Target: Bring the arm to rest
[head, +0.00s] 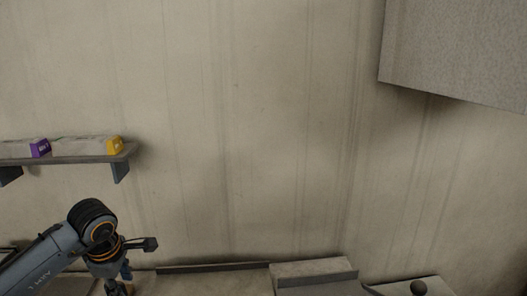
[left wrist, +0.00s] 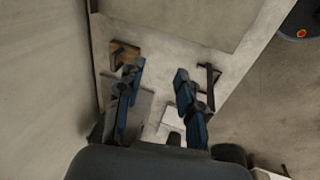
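My left arm comes in at the lower left of the head view, with its wrist bent downward. My left gripper (head: 124,284) is low in that view, partly cut off by the bottom edge. In the left wrist view the two blue fingers of this gripper (left wrist: 157,75) stand apart with nothing held between them. They hang over a pale counter surface (left wrist: 172,60). No ladle can be made out in either view. My right gripper does not show.
A wall shelf (head: 72,159) with long boxes (head: 85,146) is above and left of the arm. A grey cabinet (head: 455,50) hangs at the upper right. A brown block (left wrist: 124,54) and a dark bracket-like object (left wrist: 212,80) are on the counter. The middle wall area is clear.

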